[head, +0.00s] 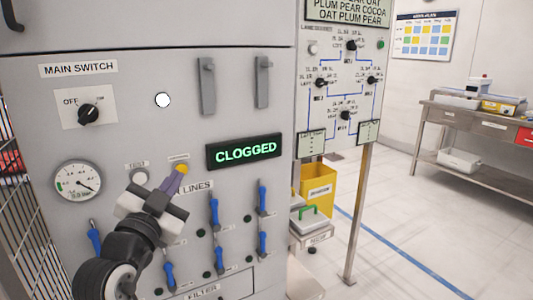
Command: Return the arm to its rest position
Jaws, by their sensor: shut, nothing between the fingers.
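My gripper (180,170) is at the end of my arm, in the lower left of the head view, in front of the grey cabinet (190,130). Its fingers are shut with nothing between them. My wrist and forearm run down to the bottom edge and hide part of the lower panel.
The cabinet carries a main switch (88,114), a pressure gauge (78,182), a lit CLOGGED display (245,151) and several blue-handled valves (214,212). Right of it stand a diagram board (343,85) on a post, a yellow bin (317,188) and a workbench (477,124). Open floor lies between.

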